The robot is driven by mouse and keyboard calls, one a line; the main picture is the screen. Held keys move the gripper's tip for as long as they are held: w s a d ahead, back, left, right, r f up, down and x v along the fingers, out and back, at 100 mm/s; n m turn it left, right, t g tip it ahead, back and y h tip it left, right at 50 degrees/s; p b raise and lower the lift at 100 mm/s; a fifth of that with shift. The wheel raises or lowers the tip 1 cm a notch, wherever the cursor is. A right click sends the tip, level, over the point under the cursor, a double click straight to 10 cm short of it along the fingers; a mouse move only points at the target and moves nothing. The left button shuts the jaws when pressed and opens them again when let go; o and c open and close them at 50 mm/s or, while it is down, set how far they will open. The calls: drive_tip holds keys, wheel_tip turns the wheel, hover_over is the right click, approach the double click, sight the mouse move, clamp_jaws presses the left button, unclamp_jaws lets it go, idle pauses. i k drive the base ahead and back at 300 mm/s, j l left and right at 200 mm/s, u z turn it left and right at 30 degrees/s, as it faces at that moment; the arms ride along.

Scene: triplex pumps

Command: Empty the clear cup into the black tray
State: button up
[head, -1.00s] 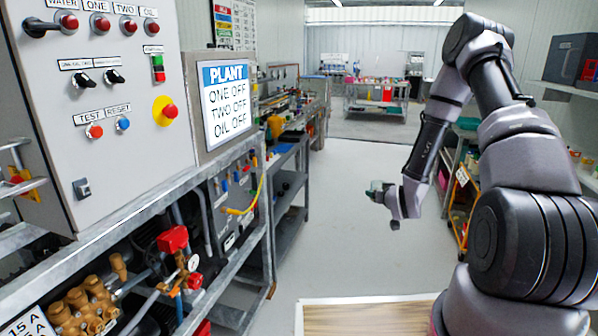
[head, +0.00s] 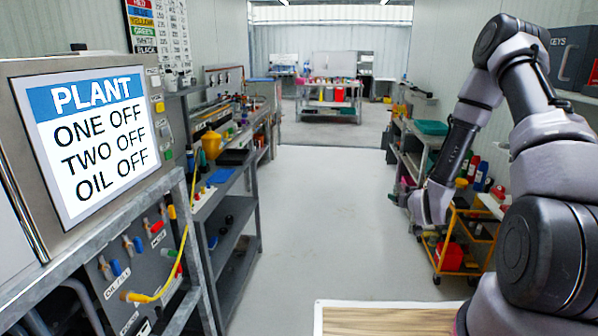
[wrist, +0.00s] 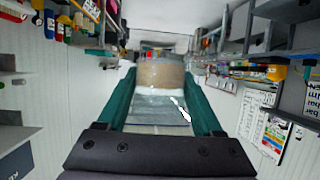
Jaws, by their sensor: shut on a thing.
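In the wrist view my gripper (wrist: 160,78) is shut on the clear cup (wrist: 158,104), which sits between its two teal fingers. The cup has a tan band at its far part, perhaps its contents, and a clear greyish part nearer. In the head view the end of my arm hangs over the right of the aisle, and the fingers and cup cannot be made out there. A dark, low object (head: 232,157) lies on the left bench; I cannot tell whether it is the black tray.
The PLANT display (head: 90,130) stands close on the left. Left shelving (head: 235,225) holds a yellow container (head: 211,145) and small parts. A yellow trolley (head: 465,240) stands at right. A far bench (head: 330,105) closes the aisle. The grey floor (head: 320,220) between is clear.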

sight(229, 157)
drive_tip(key=i+u, duration=0.1)
drive_tip(key=i, duration=0.45)
drive_tip(key=i+l+u, duration=0.1)
drive_tip(key=i, duration=0.5)
drive_tip(key=i+l+u, duration=0.25)
drive_tip(key=i+u, duration=0.25)
drive_tip(key=i+l+u, duration=0.95)
drive_tip(key=i+l, duration=0.15)
drive_tip(key=l, duration=0.2)
